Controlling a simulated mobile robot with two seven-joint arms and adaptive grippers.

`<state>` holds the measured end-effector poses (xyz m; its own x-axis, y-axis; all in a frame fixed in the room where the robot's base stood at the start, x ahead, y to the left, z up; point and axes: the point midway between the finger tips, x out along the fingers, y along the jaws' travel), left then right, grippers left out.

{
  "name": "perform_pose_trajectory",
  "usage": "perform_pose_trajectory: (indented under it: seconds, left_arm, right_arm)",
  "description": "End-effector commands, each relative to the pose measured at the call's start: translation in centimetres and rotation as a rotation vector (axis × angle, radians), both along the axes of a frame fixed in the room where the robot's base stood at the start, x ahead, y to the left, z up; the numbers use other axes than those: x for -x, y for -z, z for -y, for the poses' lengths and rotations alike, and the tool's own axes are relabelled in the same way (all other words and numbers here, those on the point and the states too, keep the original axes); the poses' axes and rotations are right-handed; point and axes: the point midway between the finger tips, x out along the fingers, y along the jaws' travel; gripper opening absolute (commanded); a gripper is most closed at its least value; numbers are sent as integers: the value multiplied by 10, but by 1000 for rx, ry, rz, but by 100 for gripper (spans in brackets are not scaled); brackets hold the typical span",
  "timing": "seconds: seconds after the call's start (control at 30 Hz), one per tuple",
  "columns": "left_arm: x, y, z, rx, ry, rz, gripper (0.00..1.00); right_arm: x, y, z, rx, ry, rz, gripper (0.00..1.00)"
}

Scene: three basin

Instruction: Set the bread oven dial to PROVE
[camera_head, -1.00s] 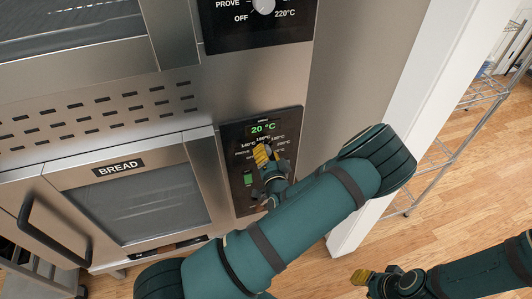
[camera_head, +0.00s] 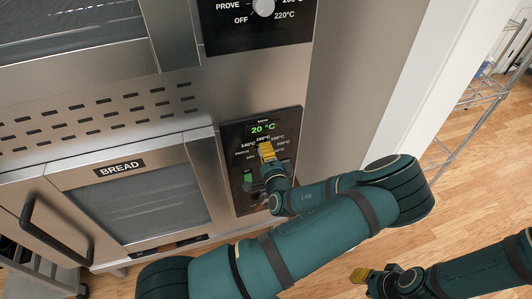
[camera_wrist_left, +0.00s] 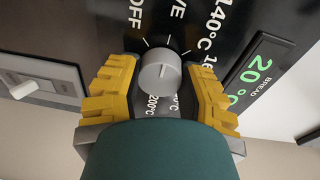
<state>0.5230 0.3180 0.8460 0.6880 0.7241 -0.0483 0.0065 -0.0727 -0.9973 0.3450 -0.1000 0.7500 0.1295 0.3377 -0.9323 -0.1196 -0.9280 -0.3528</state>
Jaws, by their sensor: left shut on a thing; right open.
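The bread oven's black control panel (camera_head: 285,125) is right of the oven door marked BREAD (camera_head: 119,168). Its green display (camera_head: 263,128) reads 20 °C. In the left wrist view the round grey dial (camera_wrist_left: 160,73) sits between my left gripper's yellow fingers, with OFF, PROVE (camera_wrist_left: 180,12) and temperature marks around it. I cannot tell clearly which mark its pointer line meets. My left gripper (camera_head: 267,152) is shut on the dial and hides it in the head view. My right gripper (camera_head: 362,275) is open and empty, low on the right, away from the oven.
Another oven's panel with a dial (camera_head: 263,7) is above. A wire shelf (camera_head: 470,115) stands beyond the white door frame (camera_head: 405,90). Wooden floor lies open at the lower right.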

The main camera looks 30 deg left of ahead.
Motion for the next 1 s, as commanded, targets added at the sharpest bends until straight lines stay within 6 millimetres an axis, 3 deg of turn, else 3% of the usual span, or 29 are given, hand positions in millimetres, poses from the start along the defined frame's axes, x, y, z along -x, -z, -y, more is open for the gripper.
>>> perform_pose_trajectory:
  seconds: [0.57,0.6,0.67,1.0]
  left_arm:
    - [-1,-3,-1,-28,-2,-21,4]
    - [-1,-3,-1,-27,-2,-20,52]
    - [-1,-3,-1,-27,-1,-21,73]
    - [0,-1,1,-24,0,-25,73]
  right_arm:
    - [0,0,0,0,0,0,37]
    - [0,0,0,0,0,0,37]
    - [0,0,0,0,0,0,37]
    - [0,0,0,0,0,0,37]
